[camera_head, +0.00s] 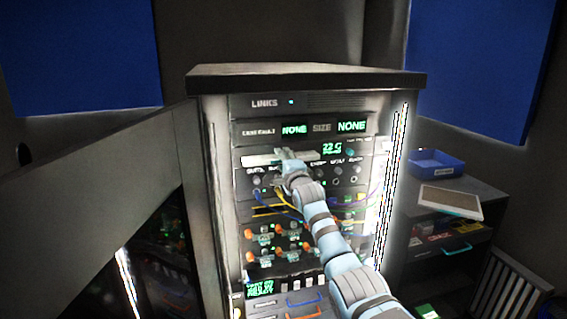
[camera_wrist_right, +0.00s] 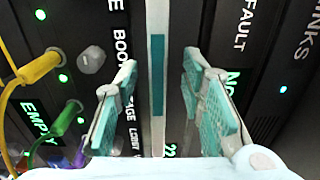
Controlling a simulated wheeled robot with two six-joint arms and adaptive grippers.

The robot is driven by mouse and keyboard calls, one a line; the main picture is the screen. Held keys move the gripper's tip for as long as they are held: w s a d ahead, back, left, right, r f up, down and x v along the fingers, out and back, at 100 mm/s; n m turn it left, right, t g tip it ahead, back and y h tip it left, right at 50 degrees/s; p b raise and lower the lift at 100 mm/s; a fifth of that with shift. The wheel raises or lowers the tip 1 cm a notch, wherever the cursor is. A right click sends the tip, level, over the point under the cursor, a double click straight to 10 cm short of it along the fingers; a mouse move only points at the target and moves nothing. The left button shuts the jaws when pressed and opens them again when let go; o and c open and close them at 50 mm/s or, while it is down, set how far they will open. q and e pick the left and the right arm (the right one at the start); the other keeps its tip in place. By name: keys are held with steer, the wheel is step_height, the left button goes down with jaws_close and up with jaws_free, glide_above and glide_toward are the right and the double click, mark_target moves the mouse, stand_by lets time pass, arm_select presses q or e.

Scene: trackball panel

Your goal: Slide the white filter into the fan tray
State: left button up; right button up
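A flat panel with a white frame and a grey-tan face, seemingly the white filter (camera_head: 450,201), lies on top of the low cabinet at the right. A pale, narrow tray front, seemingly the fan tray (camera_head: 262,159), shows in the rack under the "NONE" displays. In the right wrist view it is a white strip with a teal grip (camera_wrist_right: 157,75). My right gripper (camera_head: 284,155) is at this tray front. Its teal fingers (camera_wrist_right: 157,105) are open, one on each side of the strip, with gaps visible. My left gripper is out of view.
The rack (camera_head: 305,78) has knobs, plugged cables and lower drawers with coloured handles. A blue bin (camera_head: 436,163) stands behind the filter on the cabinet. A slatted grille (camera_head: 505,290) leans at lower right. A dark panel (camera_head: 100,205) stands left of the rack.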

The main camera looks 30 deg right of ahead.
steer(key=v, duration=1.2)
steer(key=shift+d, duration=0.1)
